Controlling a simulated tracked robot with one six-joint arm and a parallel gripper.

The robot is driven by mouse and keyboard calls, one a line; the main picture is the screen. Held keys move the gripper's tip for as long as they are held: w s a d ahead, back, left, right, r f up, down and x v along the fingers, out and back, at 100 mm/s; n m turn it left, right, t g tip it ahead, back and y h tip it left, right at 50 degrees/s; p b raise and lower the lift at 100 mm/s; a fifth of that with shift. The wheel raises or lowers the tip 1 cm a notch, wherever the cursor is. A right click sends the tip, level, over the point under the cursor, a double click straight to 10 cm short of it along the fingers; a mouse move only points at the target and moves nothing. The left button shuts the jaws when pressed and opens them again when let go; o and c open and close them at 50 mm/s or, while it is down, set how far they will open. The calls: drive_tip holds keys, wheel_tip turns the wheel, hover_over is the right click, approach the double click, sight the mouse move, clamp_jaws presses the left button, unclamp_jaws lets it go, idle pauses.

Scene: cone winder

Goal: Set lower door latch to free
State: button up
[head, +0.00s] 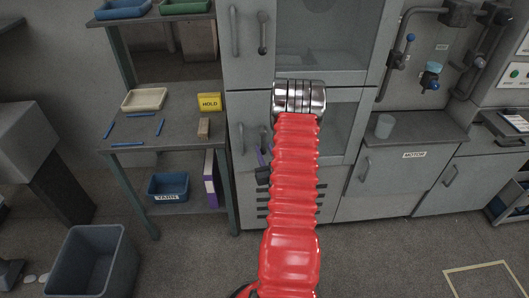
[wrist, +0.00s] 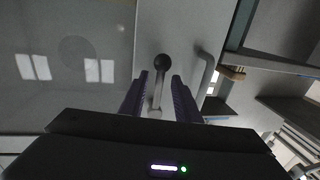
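The lower door (head: 343,125) of the grey cabinet is closed, with a window in it. In the wrist view its latch is a metal lever (wrist: 158,90) with a dark ball knob (wrist: 162,62) at its end. My gripper (wrist: 160,78) is open, with one purple finger on each side of the lever. Gaps show between the lever and both fingers, and the knob sits just beyond the fingertips. In the head view my gripper (head: 262,158) is at the lower door's left side, and the latch there is mostly hidden by it and my red arm.
The lower door's handle (wrist: 205,72) stands right beside the fingers. The upper door (head: 322,40) has its own handle (head: 235,30) and latch lever (head: 263,35). A shelf rack (head: 165,130) with a HOLD sign (head: 209,102) stands left; a counter (head: 415,135) stands right.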

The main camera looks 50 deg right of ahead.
drive_tip(key=shift+c, duration=0.5)
clamp_jaws()
drive_tip(key=shift+a, duration=0.2)
drive_tip(key=shift+s+d, duration=0.15)
drive_tip(key=shift+d, duration=0.15)
